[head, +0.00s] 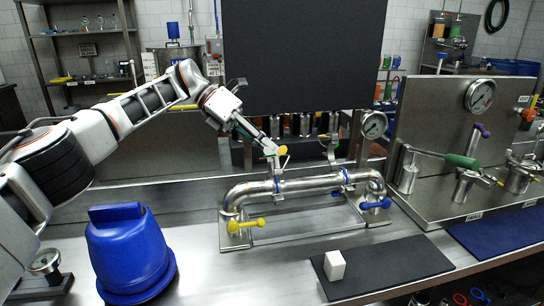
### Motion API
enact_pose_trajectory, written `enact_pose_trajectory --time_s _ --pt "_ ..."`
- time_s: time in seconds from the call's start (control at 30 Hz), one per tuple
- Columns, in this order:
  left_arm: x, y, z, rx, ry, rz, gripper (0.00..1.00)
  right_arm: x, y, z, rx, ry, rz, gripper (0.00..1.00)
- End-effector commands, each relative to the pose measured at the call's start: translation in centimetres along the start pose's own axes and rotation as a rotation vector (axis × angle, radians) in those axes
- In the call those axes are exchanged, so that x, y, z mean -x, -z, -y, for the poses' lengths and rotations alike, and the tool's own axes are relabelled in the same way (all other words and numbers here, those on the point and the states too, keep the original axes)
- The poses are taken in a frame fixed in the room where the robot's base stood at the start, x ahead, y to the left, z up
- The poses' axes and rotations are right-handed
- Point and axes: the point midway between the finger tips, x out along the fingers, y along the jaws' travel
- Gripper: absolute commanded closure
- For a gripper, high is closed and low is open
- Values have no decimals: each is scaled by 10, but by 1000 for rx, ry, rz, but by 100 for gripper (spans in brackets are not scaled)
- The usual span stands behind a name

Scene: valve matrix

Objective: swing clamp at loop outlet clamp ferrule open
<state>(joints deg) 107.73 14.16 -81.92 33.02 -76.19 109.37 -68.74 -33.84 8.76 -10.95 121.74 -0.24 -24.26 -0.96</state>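A polished steel pipe loop (305,185) stands on a frame on the steel bench. It has a narrow ring clamp with a blue edge on its left part (277,186) and another near its right bend (345,178). A yellow handle (247,225) is at its lower left end and a blue handle (375,204) at its lower right end. I cannot tell which clamp is the outlet one. My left gripper (275,152) is just above the left ring clamp, beside a small yellow part (283,150). Its finger opening is too small to tell. My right gripper is out of view.
A blue bucket-like container (128,250) stands at the front left. A white cube (334,265) sits on a dark mat (385,268) at the front. A steel panel with a gauge (481,96) and valves stands at right. A black board (300,55) hangs behind.

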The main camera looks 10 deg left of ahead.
Motion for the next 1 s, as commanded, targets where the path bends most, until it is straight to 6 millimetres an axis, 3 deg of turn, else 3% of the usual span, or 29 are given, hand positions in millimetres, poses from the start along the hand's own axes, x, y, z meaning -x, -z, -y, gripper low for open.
enact_pose_trajectory --time_s 0.53,0.63,1.0 --pt "2 -1 -1 9 4 0 100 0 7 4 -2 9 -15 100" --pt "2 -1 -1 9 5 0 79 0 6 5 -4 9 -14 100" --pt "1 -1 0 8 5 0 79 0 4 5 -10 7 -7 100"
